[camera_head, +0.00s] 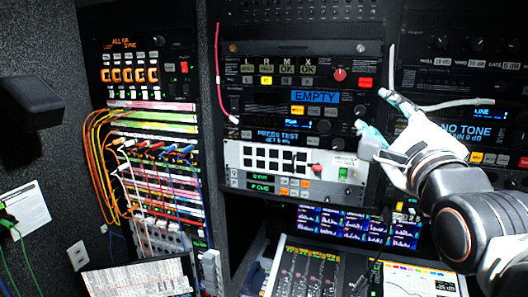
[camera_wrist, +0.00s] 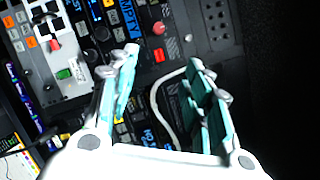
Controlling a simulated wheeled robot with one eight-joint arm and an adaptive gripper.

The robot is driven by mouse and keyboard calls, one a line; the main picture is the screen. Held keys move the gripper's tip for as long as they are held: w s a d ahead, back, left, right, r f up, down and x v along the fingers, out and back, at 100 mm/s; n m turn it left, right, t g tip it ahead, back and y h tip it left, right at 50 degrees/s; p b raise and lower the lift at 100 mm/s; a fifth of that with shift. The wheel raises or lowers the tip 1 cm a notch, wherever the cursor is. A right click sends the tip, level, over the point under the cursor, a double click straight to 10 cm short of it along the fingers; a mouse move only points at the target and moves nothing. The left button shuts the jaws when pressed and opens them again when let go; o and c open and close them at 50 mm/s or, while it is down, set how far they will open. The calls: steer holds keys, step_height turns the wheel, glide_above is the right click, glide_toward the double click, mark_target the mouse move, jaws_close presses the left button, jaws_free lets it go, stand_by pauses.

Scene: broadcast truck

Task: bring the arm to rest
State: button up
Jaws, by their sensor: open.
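My gripper (camera_head: 372,115) is at the right in the head view, in front of the equipment racks. It is open, with its two teal-padded fingers spread apart. In the wrist view my gripper (camera_wrist: 163,78) also shows open, and nothing is held between the fingers. A white cable (camera_wrist: 158,100) shows behind the gap between the fingers. In the head view the white cable (camera_head: 455,104) runs from the middle rack toward the right rack, just by the fingers. My arm reaches in from the lower right. I cannot tell whether a finger touches the cable or a panel.
The middle rack has an "EMPTY" display (camera_head: 314,96), a red button (camera_head: 339,74) and a white panel (camera_head: 290,165). A red cable (camera_head: 218,75) hangs at its left. A patch bay (camera_head: 155,160) with many coloured cords is left. A mixing console (camera_head: 305,270) and screens (camera_head: 350,224) sit below.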

step_height(320, 180, down, 36)
steer(key=s+n+g+b, duration=0.1)
steer(key=n+g+b, duration=0.5)
steer(key=n+b, duration=0.8)
steer(key=s+f+n+g+b, duration=0.3)
steer(key=f+b, duration=0.6)
steer(key=f, duration=0.7)
steer(key=s+f+n+g+b, duration=0.4)
steer(key=f+b, duration=0.6)
steer(key=f, duration=0.6)
steer(key=s+n, duration=0.2)
steer(key=s, duration=0.1)
steer(key=shift+a+n+b, duration=0.2)
steer(key=shift+n+b, duration=0.1)
